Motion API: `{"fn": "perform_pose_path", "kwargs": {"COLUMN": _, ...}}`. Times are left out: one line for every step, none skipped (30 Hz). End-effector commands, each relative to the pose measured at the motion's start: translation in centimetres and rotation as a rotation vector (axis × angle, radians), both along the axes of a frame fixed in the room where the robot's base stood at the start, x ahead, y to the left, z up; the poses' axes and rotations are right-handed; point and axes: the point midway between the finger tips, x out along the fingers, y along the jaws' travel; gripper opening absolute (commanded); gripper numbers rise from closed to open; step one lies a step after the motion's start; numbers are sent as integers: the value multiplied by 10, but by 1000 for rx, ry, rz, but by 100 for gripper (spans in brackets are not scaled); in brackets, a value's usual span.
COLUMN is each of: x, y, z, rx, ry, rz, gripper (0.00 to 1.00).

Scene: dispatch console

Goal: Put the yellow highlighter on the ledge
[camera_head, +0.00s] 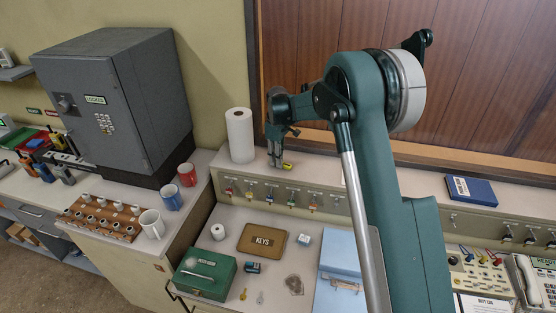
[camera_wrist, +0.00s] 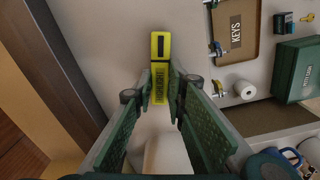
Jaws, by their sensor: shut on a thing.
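The yellow highlighter (camera_wrist: 160,47) is held between the fingertips of my gripper (camera_wrist: 159,84) in the wrist view, and its black-marked end sticks out beyond them. In the head view, my gripper (camera_head: 278,160) points down over the ledge (camera_head: 330,173), the raised pale shelf along the back wall. A small yellow part of the highlighter (camera_head: 288,166) shows at the fingertips, close to the ledge surface. I cannot tell whether it touches the ledge. The fingers hide part of the highlighter.
A white paper roll (camera_head: 239,135) stands on the ledge just left of my gripper. A blue book (camera_head: 471,190) lies farther right on it. Key hooks (camera_head: 270,193) line the ledge's front face. Below are a keys tray (camera_head: 263,240) and a green box (camera_head: 205,273).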

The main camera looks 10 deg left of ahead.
Motion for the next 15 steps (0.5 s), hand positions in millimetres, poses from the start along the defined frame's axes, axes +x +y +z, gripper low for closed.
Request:
{"fn": "perform_pose_path", "kwargs": {"x": 0, "y": 0, "z": 0, "rx": 0, "ry": 0, "rz": 0, "gripper": 9}}
{"fn": "perform_pose_path", "kwargs": {"x": 0, "y": 0, "z": 0, "rx": 0, "ry": 0, "rz": 0, "gripper": 9}}
{"fn": "perform_pose_path", "kwargs": {"x": 0, "y": 0, "z": 0, "rx": 0, "ry": 0, "rz": 0, "gripper": 9}}
{"fn": "perform_pose_path", "kwargs": {"x": 0, "y": 0, "z": -1, "rx": 0, "ry": 0, "rz": 0, "gripper": 9}}
{"fn": "perform_pose_path", "kwargs": {"x": 0, "y": 0, "z": -2, "rx": 0, "ry": 0, "rz": 0, "gripper": 9}}
{"fn": "perform_pose_path", "kwargs": {"x": 0, "y": 0, "z": -3, "rx": 0, "ry": 0, "rz": 0, "gripper": 9}}
{"fn": "perform_pose_path", "kwargs": {"x": 0, "y": 0, "z": -4, "rx": 0, "ry": 0, "rz": 0, "gripper": 9}}
{"fn": "perform_pose_path", "kwargs": {"x": 0, "y": 0, "z": -4, "rx": 0, "ry": 0, "rz": 0, "gripper": 16}}
{"fn": "perform_pose_path", "kwargs": {"x": 0, "y": 0, "z": -3, "rx": 0, "ry": 0, "rz": 0, "gripper": 21}}
{"fn": "perform_pose_path", "kwargs": {"x": 0, "y": 0, "z": -3, "rx": 0, "ry": 0, "rz": 0, "gripper": 25}}
{"fn": "perform_pose_path", "kwargs": {"x": 0, "y": 0, "z": -3, "rx": 0, "ry": 0, "rz": 0, "gripper": 29}}
{"fn": "perform_pose_path", "kwargs": {"x": 0, "y": 0, "z": -3, "rx": 0, "ry": 0, "rz": 0, "gripper": 29}}
{"fn": "perform_pose_path", "kwargs": {"x": 0, "y": 0, "z": -3, "rx": 0, "ry": 0, "rz": 0, "gripper": 29}}
{"fn": "perform_pose_path", "kwargs": {"x": 0, "y": 0, "z": -3, "rx": 0, "ry": 0, "rz": 0, "gripper": 29}}
{"fn": "perform_pose_path", "kwargs": {"x": 0, "y": 0, "z": -3, "rx": 0, "ry": 0, "rz": 0, "gripper": 29}}
